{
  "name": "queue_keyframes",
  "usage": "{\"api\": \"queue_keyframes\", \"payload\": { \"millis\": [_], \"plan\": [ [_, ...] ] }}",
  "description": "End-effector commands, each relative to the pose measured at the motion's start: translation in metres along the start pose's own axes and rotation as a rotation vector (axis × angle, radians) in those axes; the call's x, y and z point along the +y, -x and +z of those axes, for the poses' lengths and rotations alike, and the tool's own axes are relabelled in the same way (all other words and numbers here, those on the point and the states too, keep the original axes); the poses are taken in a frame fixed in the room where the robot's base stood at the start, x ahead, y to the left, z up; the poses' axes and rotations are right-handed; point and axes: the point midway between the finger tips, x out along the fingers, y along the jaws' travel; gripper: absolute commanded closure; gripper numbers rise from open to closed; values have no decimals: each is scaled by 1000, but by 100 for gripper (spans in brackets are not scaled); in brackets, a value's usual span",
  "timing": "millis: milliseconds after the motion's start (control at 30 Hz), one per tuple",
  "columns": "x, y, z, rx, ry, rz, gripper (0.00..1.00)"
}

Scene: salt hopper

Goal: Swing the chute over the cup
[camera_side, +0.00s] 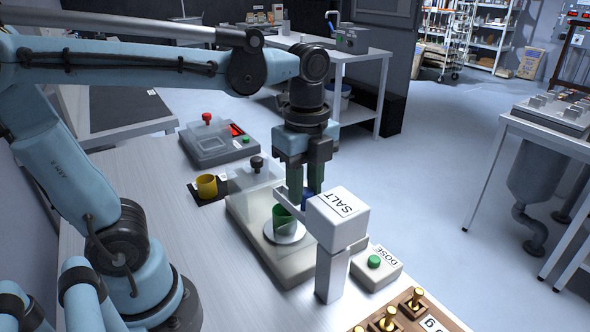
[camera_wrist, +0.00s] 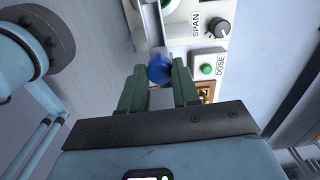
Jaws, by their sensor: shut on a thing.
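The white hopper box marked SALT (camera_side: 338,215) stands on a post at the front of the scale. A pale chute (camera_side: 290,206) reaches left from it and crosses the rim of the green cup (camera_side: 284,222) in the side view. I cannot tell whether its end is right above the cup's opening. The cup stands upright on the round scale pan (camera_side: 286,238). My gripper (camera_side: 304,196) points down behind the chute, shut on a blue knob (camera_side: 307,201). In the wrist view the blue knob (camera_wrist: 159,70) sits between the green fingertips.
A DOSE box with a green button (camera_side: 374,262) is right of the post. Brass weights (camera_side: 388,318) stand in a wooden block at the front. A clear shield (camera_side: 254,176) is on the scale's far side. A yellow cup (camera_side: 207,186) is on a dark mat to the left.

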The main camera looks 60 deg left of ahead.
Motion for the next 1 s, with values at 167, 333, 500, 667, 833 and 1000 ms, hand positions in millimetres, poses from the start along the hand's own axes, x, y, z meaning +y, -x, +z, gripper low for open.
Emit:
{"api": "queue_keyframes", "payload": {
  "millis": [167,333,500,667,833,1000],
  "plan": [
    [-4,1,1,-5,-44,0,100],
    [-5,1,1,-5,-58,0,100],
    [-6,1,1,-4,-60,-2,100],
    [-6,1,1,-4,-60,-4,100],
    [-6,1,1,-3,-60,-4,45],
    [-5,0,0,-2,-59,-2,43]
  ]
}}
